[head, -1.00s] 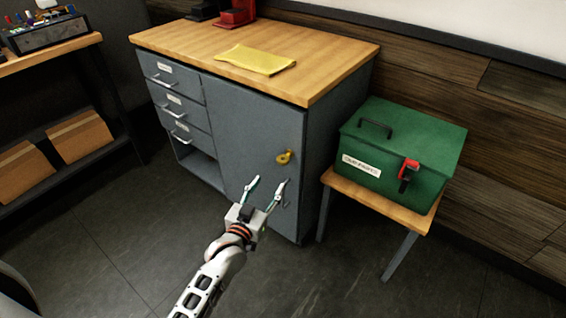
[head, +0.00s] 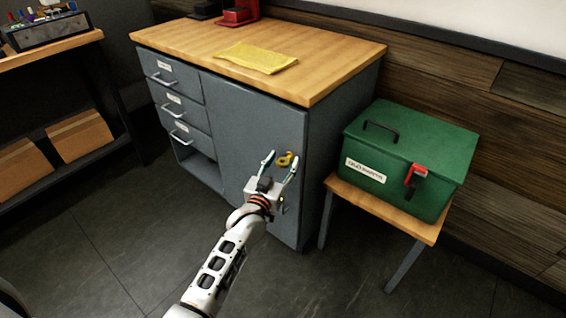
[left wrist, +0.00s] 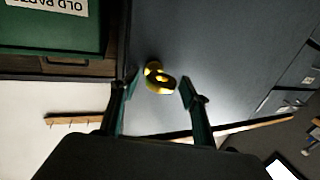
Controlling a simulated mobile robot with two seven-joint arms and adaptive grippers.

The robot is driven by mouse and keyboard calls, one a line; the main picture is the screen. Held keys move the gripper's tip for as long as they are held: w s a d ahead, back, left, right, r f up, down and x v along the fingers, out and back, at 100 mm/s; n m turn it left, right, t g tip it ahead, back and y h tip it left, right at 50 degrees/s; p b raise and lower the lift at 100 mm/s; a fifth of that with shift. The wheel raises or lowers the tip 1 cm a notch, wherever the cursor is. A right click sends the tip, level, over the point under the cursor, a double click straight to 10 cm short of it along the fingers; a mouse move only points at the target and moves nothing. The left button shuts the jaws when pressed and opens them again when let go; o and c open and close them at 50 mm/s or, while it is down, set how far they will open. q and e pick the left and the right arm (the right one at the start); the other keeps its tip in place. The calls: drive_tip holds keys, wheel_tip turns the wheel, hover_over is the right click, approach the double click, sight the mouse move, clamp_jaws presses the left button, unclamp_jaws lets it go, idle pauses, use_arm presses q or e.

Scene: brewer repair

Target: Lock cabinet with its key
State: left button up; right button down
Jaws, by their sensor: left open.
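The grey cabinet (head: 236,128) has a wooden top and a closed-looking door on its right side. A yellow key (head: 284,160) sits at the door's lock, near its right edge. It also shows in the left wrist view (left wrist: 158,78), between and beyond the fingertips. My left gripper (head: 281,162) is open, with its two fingers on either side of the key in the head view. I cannot tell whether the fingers touch it. The lock behind the key is mostly hidden. My right gripper is not in view.
A green box (head: 405,160) with a red and black latch stands on a small wooden table (head: 385,210) to the right. A yellow cloth (head: 257,57) lies on the cabinet top. A shelf unit (head: 50,57) stands at the left. The floor in front is clear.

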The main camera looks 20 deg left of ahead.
use_arm(q)
drive_tip(key=shift+c, duration=0.4)
drive_tip(key=c, duration=1)
drive_tip(key=shift+c, duration=0.2)
drive_tip(key=shift+r, duration=0.1)
